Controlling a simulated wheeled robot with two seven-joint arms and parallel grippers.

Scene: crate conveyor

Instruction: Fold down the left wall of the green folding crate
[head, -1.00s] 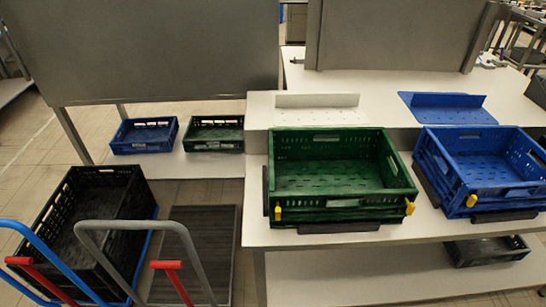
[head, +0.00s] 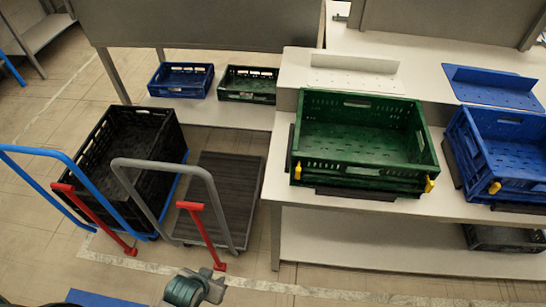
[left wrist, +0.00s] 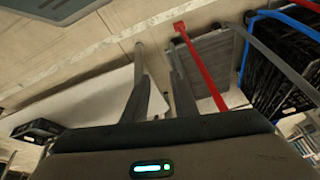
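The green folding crate (head: 360,168) stands open and empty on the white table, right of centre in the head view. Its left wall (head: 299,128) is upright, as are its other walls. A yellow latch (head: 298,171) sits at its front left corner and another yellow latch (head: 430,184) at its front right. My left gripper (head: 216,285) is low in the head view, below and left of the crate and far from it. In the left wrist view its two fingers (left wrist: 157,65) are apart with nothing between them. My right gripper is not in view.
A blue crate (head: 503,150) stands to the right on the table (head: 300,197). A grey-handled dolly (head: 222,190) and a blue-handled cart with a black crate (head: 120,150) stand to the left. Small blue (head: 181,80) and green (head: 248,84) crates sit on the back shelf.

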